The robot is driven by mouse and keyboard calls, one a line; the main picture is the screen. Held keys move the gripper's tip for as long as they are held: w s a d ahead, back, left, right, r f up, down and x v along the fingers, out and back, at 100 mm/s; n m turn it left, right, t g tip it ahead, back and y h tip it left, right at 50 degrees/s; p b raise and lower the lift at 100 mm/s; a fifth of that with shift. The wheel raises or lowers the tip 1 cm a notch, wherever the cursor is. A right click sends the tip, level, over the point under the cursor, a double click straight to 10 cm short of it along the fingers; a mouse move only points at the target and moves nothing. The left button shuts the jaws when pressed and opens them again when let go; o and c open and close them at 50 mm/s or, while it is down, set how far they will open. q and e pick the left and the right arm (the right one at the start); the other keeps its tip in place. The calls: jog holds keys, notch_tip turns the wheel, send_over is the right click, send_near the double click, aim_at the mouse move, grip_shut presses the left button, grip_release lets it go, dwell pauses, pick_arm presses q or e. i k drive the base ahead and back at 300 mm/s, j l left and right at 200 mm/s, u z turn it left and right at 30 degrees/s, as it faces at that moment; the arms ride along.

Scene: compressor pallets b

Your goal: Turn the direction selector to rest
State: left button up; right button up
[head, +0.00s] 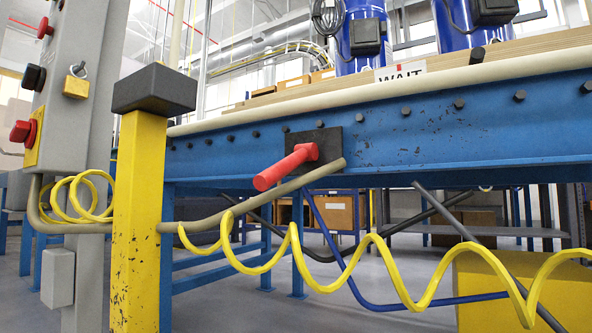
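A red lever handle (285,168) sticks out from a dark plate (314,143) on the side of the blue beam. It points toward the lower left. A grey control box (68,48) at the upper left carries a black knob (33,78) and a red mushroom button (22,131) on a yellow plate. No label marks either the lever or the knob as the direction selector, and I cannot read a set position. Neither of my grippers shows in the head view.
A yellow post (139,220) with a black cap stands left of the lever. A beige pipe (250,201) runs below the lever. A WAIT sign (400,72) and blue cylinders (364,35) are above.

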aim_at(33, 79)
jog(key=u, duration=1.45)
